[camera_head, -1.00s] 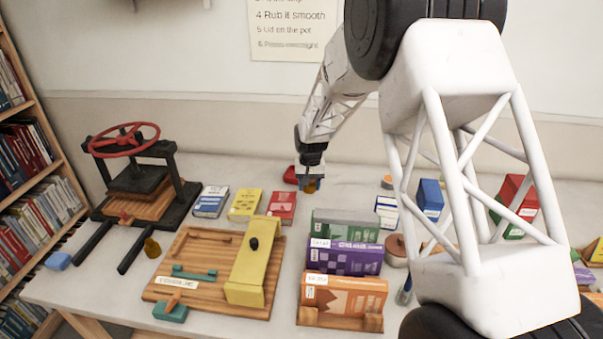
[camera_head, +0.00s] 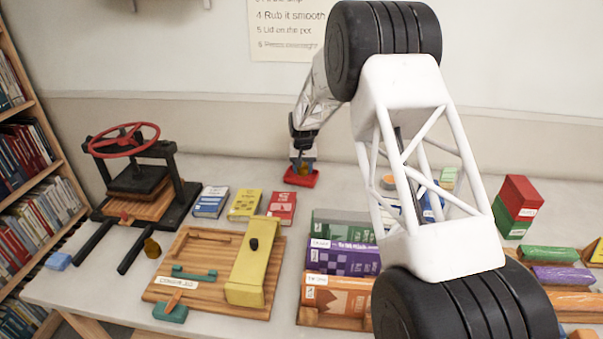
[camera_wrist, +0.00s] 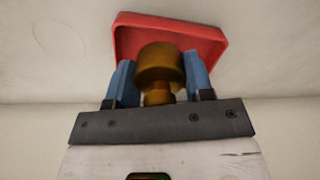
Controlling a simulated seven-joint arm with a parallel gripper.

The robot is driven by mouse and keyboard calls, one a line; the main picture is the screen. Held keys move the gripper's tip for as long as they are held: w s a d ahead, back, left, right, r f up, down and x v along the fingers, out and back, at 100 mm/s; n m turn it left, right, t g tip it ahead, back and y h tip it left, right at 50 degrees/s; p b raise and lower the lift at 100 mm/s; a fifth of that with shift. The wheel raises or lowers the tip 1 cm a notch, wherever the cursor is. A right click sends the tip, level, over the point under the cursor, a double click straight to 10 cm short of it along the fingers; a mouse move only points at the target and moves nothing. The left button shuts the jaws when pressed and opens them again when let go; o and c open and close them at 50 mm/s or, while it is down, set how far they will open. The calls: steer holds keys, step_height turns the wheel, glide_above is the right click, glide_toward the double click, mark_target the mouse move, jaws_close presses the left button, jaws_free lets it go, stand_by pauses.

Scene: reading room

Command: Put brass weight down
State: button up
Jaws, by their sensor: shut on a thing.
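My gripper (camera_head: 303,168) is at the back of the table, at or just above a small red tray (camera_head: 301,181). In the wrist view my gripper (camera_wrist: 160,82) has its two blue fingers shut on a brass weight (camera_wrist: 160,64). The red tray (camera_wrist: 216,39) shows behind the weight there. I cannot tell whether the weight touches the tray. In the head view the weight is small and mostly hidden by the gripper.
A press with a red wheel (camera_head: 123,140) stands at the left. Blue, yellow and red books (camera_head: 281,207) lie left of the tray. A wooden board with a yellow bar (camera_head: 254,260) and a rack of upright books (camera_head: 343,257) are in front. My arm hides part of the right side.

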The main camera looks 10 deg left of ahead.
mark_target(301, 178)
steer(key=shift+w+a+f, duration=0.1)
steer(key=shift+w+a, duration=0.1)
steer(key=shift+w, duration=0.4)
steer(key=shift+w+a, duration=0.2)
steer(key=shift+w, duration=0.4)
steer(key=shift+f, duration=1.75)
steer(key=shift+f, duration=0.1)
steer(key=o, duration=1.3)
step_height(301, 178, up, 12)
steer(key=shift+d+r, duration=0.1)
